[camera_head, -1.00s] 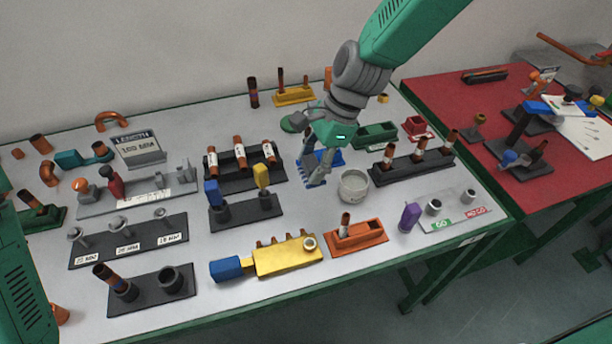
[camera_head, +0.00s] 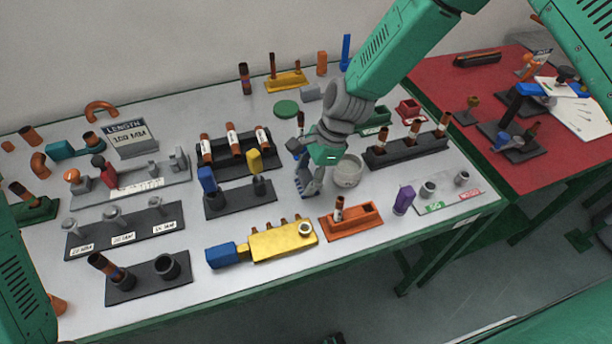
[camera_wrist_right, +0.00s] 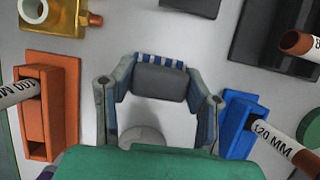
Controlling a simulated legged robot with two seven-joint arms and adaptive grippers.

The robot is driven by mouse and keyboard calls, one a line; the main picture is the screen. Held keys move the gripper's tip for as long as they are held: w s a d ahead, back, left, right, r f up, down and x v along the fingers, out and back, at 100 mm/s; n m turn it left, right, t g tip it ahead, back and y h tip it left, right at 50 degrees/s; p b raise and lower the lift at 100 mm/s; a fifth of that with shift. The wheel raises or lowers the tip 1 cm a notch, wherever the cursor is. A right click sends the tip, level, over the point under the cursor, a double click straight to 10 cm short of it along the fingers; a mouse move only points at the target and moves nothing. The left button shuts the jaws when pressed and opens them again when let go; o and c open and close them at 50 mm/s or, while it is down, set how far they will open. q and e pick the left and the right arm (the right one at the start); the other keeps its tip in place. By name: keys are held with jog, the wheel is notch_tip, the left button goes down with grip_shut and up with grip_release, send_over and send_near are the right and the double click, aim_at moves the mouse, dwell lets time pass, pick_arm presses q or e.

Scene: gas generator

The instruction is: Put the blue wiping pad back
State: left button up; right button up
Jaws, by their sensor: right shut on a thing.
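The wiping pad (camera_wrist_right: 160,62) shows as a blue-and-white striped edge with a dark grey block against it, between the fingers of my right gripper (camera_wrist_right: 160,82) in the wrist view. The fingers are shut on it from both sides. In the head view my right gripper (camera_head: 308,186) points down over the table, left of a white pot (camera_head: 346,171) and behind the yellow block. The pad is hard to make out there, and I cannot tell whether it touches the table. My left gripper is not in view.
A yellow block (camera_head: 280,243) with a blue end and an orange holder (camera_head: 352,222) are in front. A black stand (camera_head: 238,198) with blue and yellow plugs is at left. A blue holder (camera_wrist_right: 238,125) with a 120 MM tube is beside the gripper.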

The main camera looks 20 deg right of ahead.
jog(key=o, duration=1.1)
jog(key=shift+f, duration=0.1)
jog(key=v, duration=1.2)
jog(key=shift+s, duration=0.1)
